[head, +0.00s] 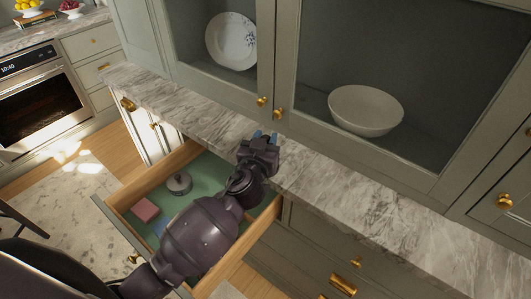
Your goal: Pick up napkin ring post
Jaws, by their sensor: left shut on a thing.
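My left arm reaches over an open wooden drawer (126,190) with a green lining. A grey round thing with a short knob or post on top (180,183) lies in the drawer, apart from the gripper; I cannot tell for sure what it is. My right gripper is not in view.
A pink block (145,209) and a partly hidden blue thing (160,228) lie in the drawer. The marble counter (330,187) is bare. Behind it, cabinets hold a white plate (231,41) and a pale bowl (366,109). An oven (32,98) stands at the far left.

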